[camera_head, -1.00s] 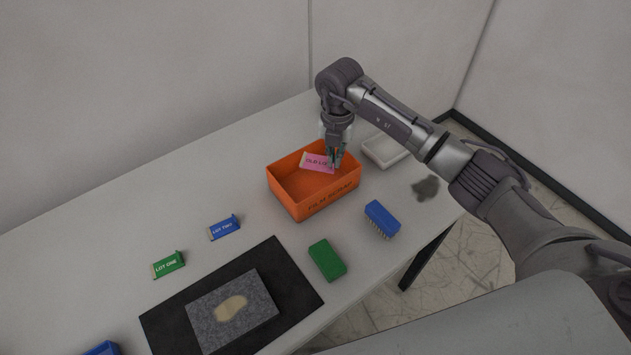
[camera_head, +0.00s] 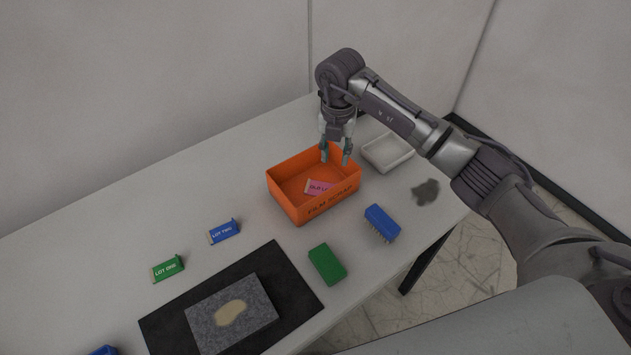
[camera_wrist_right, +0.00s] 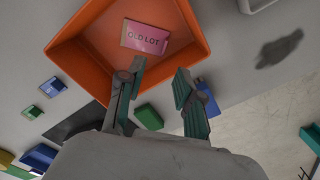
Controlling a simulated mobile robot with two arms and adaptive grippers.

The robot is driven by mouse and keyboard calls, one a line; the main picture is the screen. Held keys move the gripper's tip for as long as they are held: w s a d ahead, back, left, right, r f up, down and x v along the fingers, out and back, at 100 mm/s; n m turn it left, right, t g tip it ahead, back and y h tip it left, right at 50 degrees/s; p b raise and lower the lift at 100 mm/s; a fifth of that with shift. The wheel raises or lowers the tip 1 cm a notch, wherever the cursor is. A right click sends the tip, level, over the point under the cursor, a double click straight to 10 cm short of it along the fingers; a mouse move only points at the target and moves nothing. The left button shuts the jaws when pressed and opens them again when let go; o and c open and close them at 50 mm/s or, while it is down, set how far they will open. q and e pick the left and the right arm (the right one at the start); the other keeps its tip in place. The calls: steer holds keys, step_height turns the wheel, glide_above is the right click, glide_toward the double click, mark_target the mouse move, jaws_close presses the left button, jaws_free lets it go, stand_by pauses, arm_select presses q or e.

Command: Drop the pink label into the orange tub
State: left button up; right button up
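The pink label (camera_head: 318,187) lies inside the orange tub (camera_head: 322,207), low against its floor and partly hidden by the front wall. In the right wrist view the label (camera_wrist_right: 146,37) reads "OLD LOT" and lies within the tub (camera_wrist_right: 92,79). My right gripper (camera_head: 337,159) is above the tub's back right part, its fingers apart with nothing between them. The right wrist view also shows the open, empty fingers (camera_wrist_right: 160,82). My left gripper does not show.
A white tray (camera_head: 372,154) stands behind right of the tub. A blue brush (camera_head: 381,221) and green block (camera_head: 327,264) lie in front. Green (camera_head: 168,270) and blue (camera_head: 223,231) labels lie left. A granite slab (camera_head: 254,312) rests on a black mat (camera_head: 294,283).

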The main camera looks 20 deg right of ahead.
step_height(320, 180, up, 9)
stand_by(0.3)
stand_by(0.4)
